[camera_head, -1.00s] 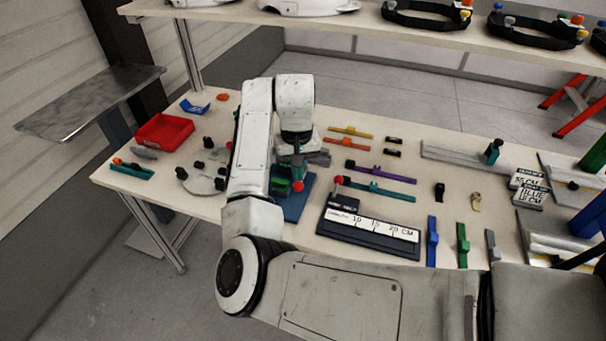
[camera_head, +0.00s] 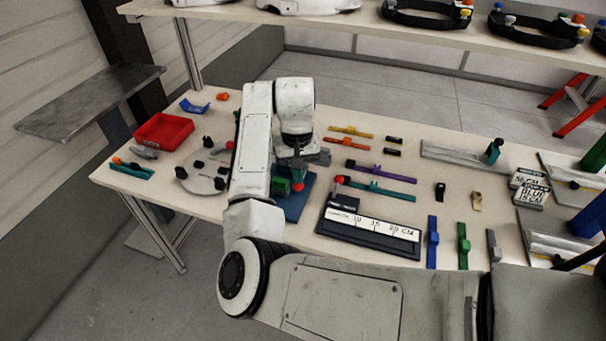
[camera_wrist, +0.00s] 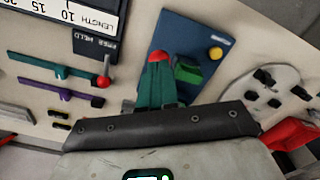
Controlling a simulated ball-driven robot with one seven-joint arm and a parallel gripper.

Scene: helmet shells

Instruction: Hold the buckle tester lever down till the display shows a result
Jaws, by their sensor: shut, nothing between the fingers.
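The buckle tester has a blue base plate (camera_head: 294,208) near the front edge of the bench, with a green block (camera_head: 283,187) on it. In the wrist view the plate (camera_wrist: 190,35) also carries a yellow round piece (camera_wrist: 215,53), and the green block (camera_wrist: 187,70) is beside my fingers. My gripper (camera_wrist: 158,62) is shut and empty, with its teal fingers together over the plate. Red shows at the fingertips; I cannot tell whether it is part of them or a lever knob at them. My gripper hides part of the tester, and no display reading is legible.
A length gauge (camera_head: 368,237) with a red-knobbed lever (camera_head: 339,180) stands close on the right. A round grey plate with black knobs (camera_head: 204,171) and a red bin (camera_head: 165,131) are to the left. Coloured straps lie behind and right. A shelf (camera_head: 340,26) runs along the back.

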